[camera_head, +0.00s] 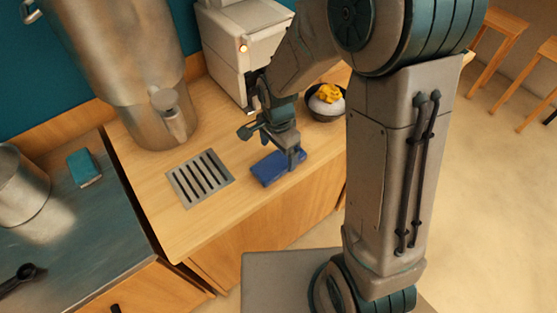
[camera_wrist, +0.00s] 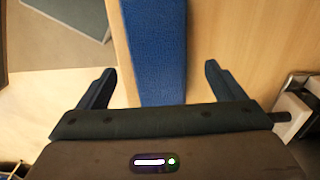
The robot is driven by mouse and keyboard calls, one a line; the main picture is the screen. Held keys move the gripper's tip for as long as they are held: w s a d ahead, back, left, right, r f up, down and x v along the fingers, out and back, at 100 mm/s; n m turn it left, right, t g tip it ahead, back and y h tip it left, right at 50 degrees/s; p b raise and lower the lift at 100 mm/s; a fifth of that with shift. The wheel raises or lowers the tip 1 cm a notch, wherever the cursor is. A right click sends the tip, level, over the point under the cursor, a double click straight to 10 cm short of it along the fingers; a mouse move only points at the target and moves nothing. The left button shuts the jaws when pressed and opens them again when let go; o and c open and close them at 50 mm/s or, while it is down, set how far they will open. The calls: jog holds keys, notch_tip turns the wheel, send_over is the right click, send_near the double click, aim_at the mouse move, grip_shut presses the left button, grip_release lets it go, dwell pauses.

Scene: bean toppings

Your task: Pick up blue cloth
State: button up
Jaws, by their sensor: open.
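The blue cloth (camera_head: 268,169) lies flat and folded on the wooden counter in the head view, near its front edge and right of the metal drain grate. My gripper (camera_head: 277,143) is directly over the cloth, and one finger hides part of it. In the wrist view the cloth (camera_wrist: 156,50) runs as a blue strip between my spread fingers. The fingers of my gripper (camera_wrist: 158,80) are open, one on each side of it, with space between them and the cloth. I cannot tell how high the fingertips are above the counter.
The slotted drain grate (camera_head: 200,179) lies left of the cloth. A dark bowl with yellow food (camera_head: 326,101) stands behind it to the right. A large metal urn (camera_head: 128,70) and a white machine (camera_head: 238,45) stand at the back. A teal sponge (camera_head: 84,167) lies on the left counter.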

aim_at(278, 159)
jog(key=shift+d+f, duration=0.1)
jog(key=shift+f, duration=1.4)
jog(key=c, duration=1.1)
jog(key=shift+r, duration=0.15)
jog(key=shift+w+r, duration=0.1)
jog(key=shift+r, duration=0.35)
jog(key=r, duration=0.3)
jog(key=shift+w+d+r+b, duration=0.15)
jog(key=shift+d+r+b, duration=0.1)
jog(key=shift+b, duration=0.1)
jog(key=w+d+r, duration=0.1)
jog(key=d+r, duration=0.1)
jog(key=d, duration=0.1)
jog(key=w+d+r+b, duration=0.1)
jog(key=w+d+r, duration=0.1)
jog(key=d, duration=0.1)
jog(key=w+d+r, duration=0.2)
jog(key=d, duration=0.1)
jog(key=shift+d+r, duration=0.2)
jog(key=shift+d, duration=0.2)
